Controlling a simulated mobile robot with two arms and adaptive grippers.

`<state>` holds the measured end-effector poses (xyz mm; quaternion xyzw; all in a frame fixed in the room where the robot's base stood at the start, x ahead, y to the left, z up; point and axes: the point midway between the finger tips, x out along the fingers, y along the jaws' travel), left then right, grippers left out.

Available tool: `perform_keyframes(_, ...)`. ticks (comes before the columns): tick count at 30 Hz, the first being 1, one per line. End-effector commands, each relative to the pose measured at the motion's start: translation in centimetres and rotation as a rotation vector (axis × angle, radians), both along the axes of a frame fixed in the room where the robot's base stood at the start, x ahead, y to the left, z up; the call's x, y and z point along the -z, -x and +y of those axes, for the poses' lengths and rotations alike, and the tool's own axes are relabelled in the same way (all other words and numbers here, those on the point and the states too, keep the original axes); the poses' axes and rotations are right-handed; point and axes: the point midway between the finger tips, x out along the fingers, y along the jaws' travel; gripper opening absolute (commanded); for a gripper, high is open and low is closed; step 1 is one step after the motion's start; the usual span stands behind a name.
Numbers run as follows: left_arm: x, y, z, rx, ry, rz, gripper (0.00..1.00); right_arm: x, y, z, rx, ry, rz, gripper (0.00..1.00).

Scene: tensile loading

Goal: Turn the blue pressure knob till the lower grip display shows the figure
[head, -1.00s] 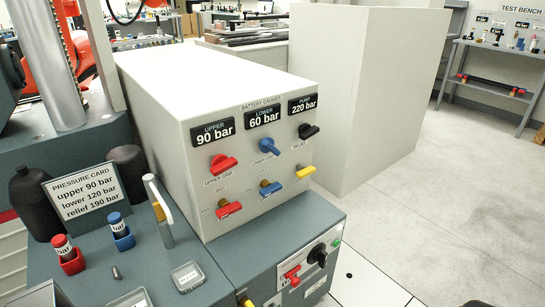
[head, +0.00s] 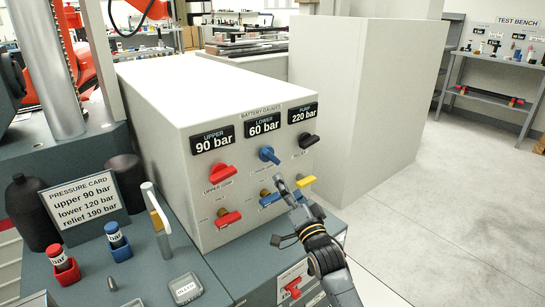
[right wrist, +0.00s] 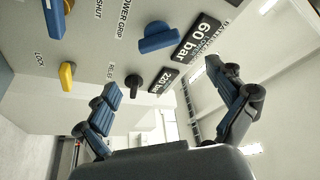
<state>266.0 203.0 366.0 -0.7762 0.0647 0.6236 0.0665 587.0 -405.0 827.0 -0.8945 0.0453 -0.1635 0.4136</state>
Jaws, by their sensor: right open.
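The blue pressure knob (head: 269,155) is on the grey cabinet's front panel, under the lower grip display (head: 264,125), which reads 60 bar. My right gripper (head: 280,212) is open and empty in front of the panel, below the knob and apart from it. In the right wrist view the blue knob (right wrist: 158,38) shows ahead of the spread fingers (right wrist: 166,82), with the 60 bar display (right wrist: 200,40) beside it. The pressure card (head: 84,203) reads upper 90 bar, lower 120 bar, relief 190 bar. My left gripper is out of view.
A red knob (head: 221,174) and a black relief knob (head: 309,140) flank the blue one, under displays of 90 bar and 220 bar. A red lever (head: 228,219), a blue lever (head: 268,200) and a yellow lever (head: 306,182) sit below. Open floor lies right.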

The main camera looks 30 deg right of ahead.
Motion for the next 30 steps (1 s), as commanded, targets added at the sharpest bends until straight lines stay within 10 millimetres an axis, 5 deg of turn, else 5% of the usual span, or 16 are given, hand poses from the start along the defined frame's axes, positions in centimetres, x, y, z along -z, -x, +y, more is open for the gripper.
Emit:
perform_keyframes(16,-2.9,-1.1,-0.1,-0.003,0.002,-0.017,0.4,-2.7,-10.0,-2.2,0.0,0.004,0.002,0.94)
perform_keyframes(30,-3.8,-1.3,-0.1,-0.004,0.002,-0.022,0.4,-3.1,-11.8,-2.6,-0.001,0.004,0.004,0.94)
